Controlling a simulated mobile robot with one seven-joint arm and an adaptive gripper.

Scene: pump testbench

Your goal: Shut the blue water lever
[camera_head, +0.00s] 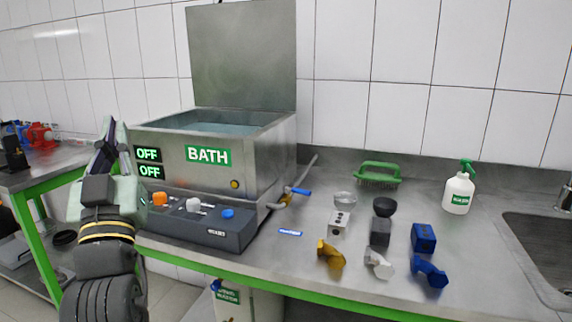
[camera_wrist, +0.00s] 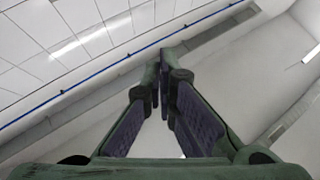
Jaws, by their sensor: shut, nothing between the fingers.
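The blue water lever (camera_head: 299,191) sits on a brass valve on a pipe at the right side of the metal bath (camera_head: 262,150). A small blue label (camera_head: 290,233) lies on the bench below it. My gripper (camera_head: 110,128) points up in front of the bath's left side, well to the left of the lever and apart from it. In the wrist view my gripper (camera_wrist: 163,58) has its fingertips together with nothing between them. The wrist view shows only wall and ceiling, not the lever.
A control box (camera_head: 200,222) with orange, white and blue knobs stands before the bath. Several yellow, grey and blue parts lie to the right, with a green handled tool (camera_head: 378,172), a spray bottle (camera_head: 459,190) and a sink (camera_head: 545,245). Bench around the blue label is clear.

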